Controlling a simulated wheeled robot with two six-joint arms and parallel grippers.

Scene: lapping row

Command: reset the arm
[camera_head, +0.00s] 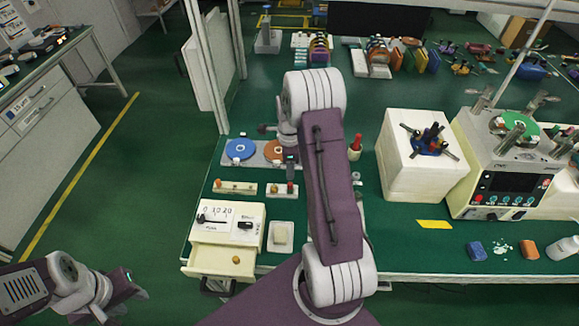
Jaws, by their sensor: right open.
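My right arm rises through the middle of the head view over the green-topped bench and bends back down at the wrist. My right gripper (285,178) is open and points down over a small white holder (272,190) with small knobbed pieces. Whether it touches the holder I cannot tell, and the fingertips are small and partly lost among the pieces. My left gripper (138,294) is low at the lower left, over the green floor and clear of the bench. Its fingers are too small to read.
A white box with an open drawer (220,262) stands at the bench's front left. A blue disc (239,149) and a copper disc (273,151) lie behind. On the right are a white block (411,173) and a machine with a display (499,183). The left floor is clear.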

